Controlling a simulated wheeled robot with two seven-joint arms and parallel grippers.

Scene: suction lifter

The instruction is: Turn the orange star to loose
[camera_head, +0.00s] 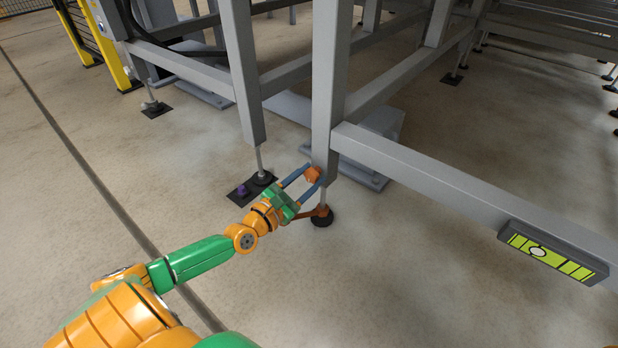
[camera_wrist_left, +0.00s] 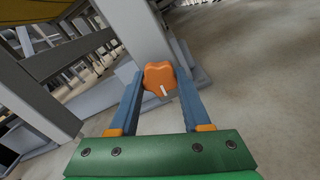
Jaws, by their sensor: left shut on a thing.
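The orange star (camera_head: 313,174) is a lobed knob on the lower end of a grey upright leg (camera_head: 328,90). In the left wrist view the orange star (camera_wrist_left: 160,76) sits between the tips of the two blue fingers and carries a short white mark. My left gripper (camera_head: 309,178) reaches it from the left and is shut on it, one finger on each side. Below it, an orange lever (camera_head: 308,214) sits by the black foot (camera_head: 322,217) of the leg. My right gripper does not show.
A spirit level (camera_head: 553,255) with a yellow-green face is on the grey crossbar (camera_head: 430,180) at the right. A second leg (camera_head: 240,70) stands left of the star, with a small purple part (camera_head: 242,190) near its foot. Open floor lies in front.

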